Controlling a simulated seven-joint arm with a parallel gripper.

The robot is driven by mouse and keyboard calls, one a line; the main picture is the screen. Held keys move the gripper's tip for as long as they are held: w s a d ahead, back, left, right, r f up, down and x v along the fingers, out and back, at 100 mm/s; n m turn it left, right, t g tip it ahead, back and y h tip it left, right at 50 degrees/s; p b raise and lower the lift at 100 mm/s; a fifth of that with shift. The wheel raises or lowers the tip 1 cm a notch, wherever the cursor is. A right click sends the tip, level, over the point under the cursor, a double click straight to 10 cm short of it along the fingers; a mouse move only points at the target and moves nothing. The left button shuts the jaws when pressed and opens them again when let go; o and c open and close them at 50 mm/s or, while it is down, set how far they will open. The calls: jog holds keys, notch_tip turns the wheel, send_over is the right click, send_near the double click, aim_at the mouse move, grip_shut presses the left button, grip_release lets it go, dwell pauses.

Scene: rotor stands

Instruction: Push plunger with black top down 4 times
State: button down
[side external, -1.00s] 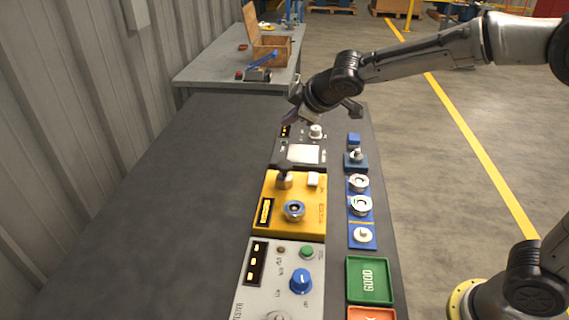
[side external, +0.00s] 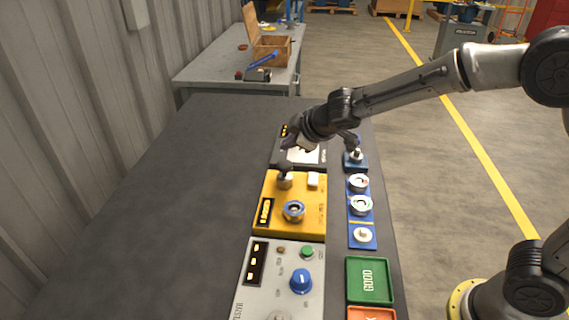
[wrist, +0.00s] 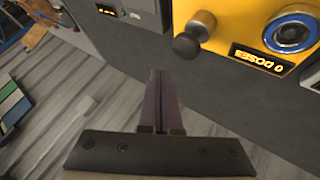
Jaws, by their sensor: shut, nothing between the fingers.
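The plunger with a black top (side external: 284,169) stands upright on the yellow box (side external: 274,215), at the box's far left part in the side view. In the wrist view the black knob (wrist: 187,45) shows on the yellow box, above and right of my fingers. A small display on the box reads "0 DOSES" (wrist: 260,60), upside down in the wrist view. My gripper (wrist: 161,74) is shut and empty. In the side view my gripper (side external: 290,143) is beyond the plunger and apart from it.
A grey panel with a blue knob (side external: 301,281) is nearer the camera. A row of blue stands with rotors (side external: 360,205) runs along the right. A green "GOOD" tray (side external: 369,281) stands at the front right. The table's left side is clear.

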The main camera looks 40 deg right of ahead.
aim_at(286, 164)
jog(key=shift+f, duration=1.3)
jog(key=shift+f, duration=0.1)
dwell(1.0)
jog(key=shift+f, duration=0.35)
jog(key=shift+f, duration=1.2)
dwell(1.4)
jog(key=shift+r, duration=1.6)
jog(key=shift+r, duration=2.5)
